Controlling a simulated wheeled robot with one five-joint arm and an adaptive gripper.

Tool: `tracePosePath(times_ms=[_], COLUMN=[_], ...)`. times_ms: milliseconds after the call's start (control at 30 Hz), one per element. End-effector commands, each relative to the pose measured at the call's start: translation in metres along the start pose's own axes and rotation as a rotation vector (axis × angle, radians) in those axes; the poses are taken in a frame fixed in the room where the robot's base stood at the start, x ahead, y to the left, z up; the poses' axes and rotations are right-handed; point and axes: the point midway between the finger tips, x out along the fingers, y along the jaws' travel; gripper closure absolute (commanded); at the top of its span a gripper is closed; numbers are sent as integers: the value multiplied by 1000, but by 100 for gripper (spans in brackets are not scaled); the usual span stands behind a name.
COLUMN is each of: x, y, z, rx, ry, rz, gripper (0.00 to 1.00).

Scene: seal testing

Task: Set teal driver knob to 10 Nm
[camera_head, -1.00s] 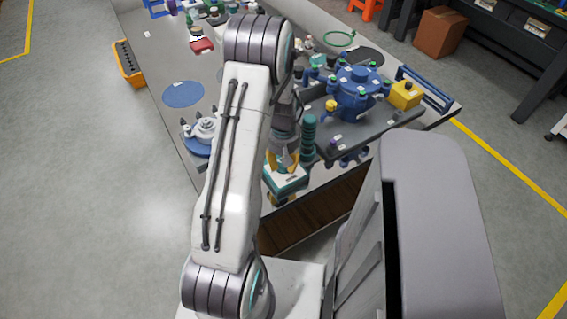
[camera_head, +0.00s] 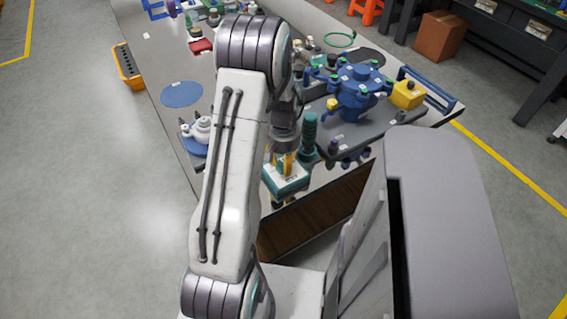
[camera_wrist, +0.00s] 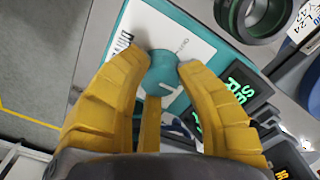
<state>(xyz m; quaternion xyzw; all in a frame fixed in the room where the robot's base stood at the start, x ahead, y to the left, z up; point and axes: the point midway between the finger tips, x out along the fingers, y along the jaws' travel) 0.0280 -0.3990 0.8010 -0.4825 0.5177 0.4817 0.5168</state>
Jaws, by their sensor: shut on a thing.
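The teal driver box (camera_head: 289,184), with a white top plate, stands at the near edge of the bench in the head view. In the wrist view its white plate (camera_wrist: 190,35) carries dark lettering, partly cut off by my fingers. The round teal knob (camera_wrist: 162,74) sits on the plate and has a short white mark on its face. My gripper (camera_wrist: 160,63) is shut on the knob, with yellow fingers on either side of it. In the head view my gripper (camera_head: 284,165) points down onto the box. The knob's setting cannot be read.
A teal ribbed handle (camera_head: 309,132) stands upright right beside my gripper. A blue multi-port vessel (camera_head: 357,90) and a yellow box (camera_head: 407,95) are farther right. A blue-based fixture (camera_head: 196,137) is to the left.

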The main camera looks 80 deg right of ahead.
Motion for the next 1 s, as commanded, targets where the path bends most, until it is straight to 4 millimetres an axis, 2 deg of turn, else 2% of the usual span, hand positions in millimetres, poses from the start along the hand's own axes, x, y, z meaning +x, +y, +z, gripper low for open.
tracePosePath(times_ms=[467, 500, 800, 1000], x=[2, 2, 1, 0], y=[0, 0, 0, 0], z=[2, 2, 1, 0], rx=[18, 17, 16, 16], ry=[-6, -6, -3, -2], rz=[0, 0, 0, 0], gripper=[99, 65, 39, 39])
